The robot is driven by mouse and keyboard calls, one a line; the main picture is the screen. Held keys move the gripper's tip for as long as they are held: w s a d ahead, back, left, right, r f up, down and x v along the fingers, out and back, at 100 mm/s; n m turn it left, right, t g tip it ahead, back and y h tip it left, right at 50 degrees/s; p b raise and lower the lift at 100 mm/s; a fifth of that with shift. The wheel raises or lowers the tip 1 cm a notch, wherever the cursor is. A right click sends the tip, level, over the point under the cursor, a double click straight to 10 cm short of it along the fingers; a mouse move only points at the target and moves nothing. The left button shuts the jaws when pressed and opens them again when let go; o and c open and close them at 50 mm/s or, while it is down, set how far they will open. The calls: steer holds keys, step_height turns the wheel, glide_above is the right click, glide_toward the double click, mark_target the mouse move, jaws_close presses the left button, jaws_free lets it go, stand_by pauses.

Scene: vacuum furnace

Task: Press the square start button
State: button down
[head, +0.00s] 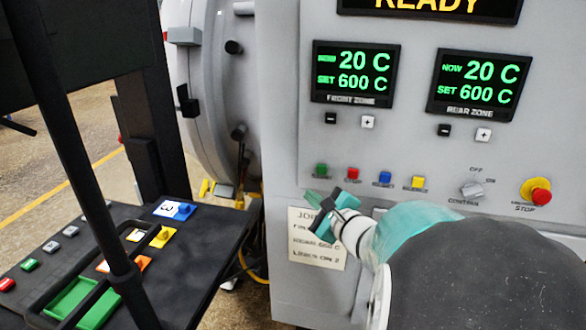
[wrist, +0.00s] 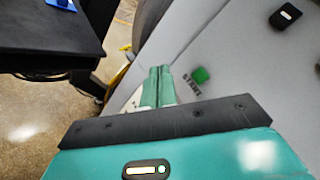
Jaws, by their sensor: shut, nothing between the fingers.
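The square green start button (head: 321,170) is on the grey furnace panel, at the left end of a row of coloured buttons. In the wrist view the green button (wrist: 200,75) has the label START beside it. My gripper (head: 314,199) is shut and empty, with its teal fingers just below the button in the head view. In the wrist view the fingertips (wrist: 159,69) show a little left of the button and do not cover it. I cannot tell how far the fingertips are from the panel surface.
Red (head: 352,173), blue (head: 385,178) and yellow (head: 417,183) buttons continue the row. A control knob (head: 472,190) and a red stop button (head: 540,191) are further right. A paper note (head: 316,240) hangs below. A dark table (head: 215,235) with coloured pieces stands at left.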

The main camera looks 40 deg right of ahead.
mark_target(322, 169)
steer(key=shift+s+d, duration=0.15)
steer(key=shift+d, duration=0.15)
steer(key=shift+w+d+f, duration=0.1)
steer(key=shift+w+d, duration=0.8)
steer(key=shift+d, duration=0.3)
steer(key=shift+w+d+r, duration=0.1)
steer(key=shift+w+d, duration=0.75)
steer(key=shift+d, duration=0.3)
steer(key=shift+w+d+f, duration=0.1)
steer(key=shift+w+d, duration=0.8)
steer(key=shift+d, duration=0.3)
steer(key=shift+w+d, duration=0.1)
steer(key=shift+w+d, duration=0.15)
steer(key=shift+d, duration=0.1)
